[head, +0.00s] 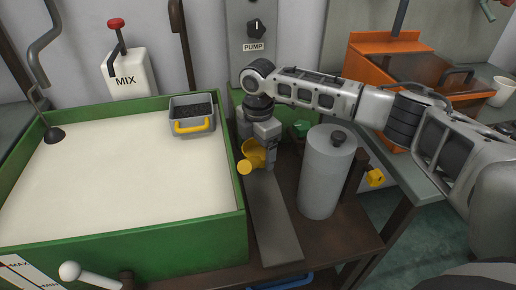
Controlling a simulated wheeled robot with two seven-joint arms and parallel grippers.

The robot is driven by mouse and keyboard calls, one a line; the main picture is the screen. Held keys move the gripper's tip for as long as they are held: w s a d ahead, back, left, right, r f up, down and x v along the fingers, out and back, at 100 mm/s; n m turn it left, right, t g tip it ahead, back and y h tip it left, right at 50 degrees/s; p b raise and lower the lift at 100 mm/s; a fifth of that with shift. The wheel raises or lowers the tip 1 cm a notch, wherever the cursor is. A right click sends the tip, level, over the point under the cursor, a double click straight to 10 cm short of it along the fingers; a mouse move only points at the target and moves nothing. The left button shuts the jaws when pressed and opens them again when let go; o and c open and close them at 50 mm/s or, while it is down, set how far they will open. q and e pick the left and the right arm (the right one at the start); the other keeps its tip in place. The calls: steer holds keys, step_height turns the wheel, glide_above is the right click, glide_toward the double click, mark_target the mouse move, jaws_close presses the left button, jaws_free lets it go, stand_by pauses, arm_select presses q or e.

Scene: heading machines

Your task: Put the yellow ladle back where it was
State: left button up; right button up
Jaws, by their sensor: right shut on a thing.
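The yellow ladle (247,162) shows as a short yellow piece with a rounded end, just right of the green-walled tank. My right gripper (266,154) reaches in from the right, points down and is shut on it. The gripper's fingers hide part of the ladle, and I cannot make out its full length. It is above a flat grey strip (274,225) beside the tank. My left gripper is not in view.
The green tank (246,225) holds a pale surface, with a dark ladle (54,134) and a grey box with a yellow handle (192,116) at its edges. A grey cylinder (326,175) stands close right of my gripper. An orange machine (385,42) is behind.

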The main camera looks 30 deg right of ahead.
steer(key=shift+f, duration=0.1)
steer(key=shift+f, duration=0.45)
steer(key=o, duration=0.9)
steer(key=shift+r, duration=0.1)
step_height(320, 180, up, 13)
steer(key=shift+p, duration=0.3)
steer(key=shift+s, duration=0.1)
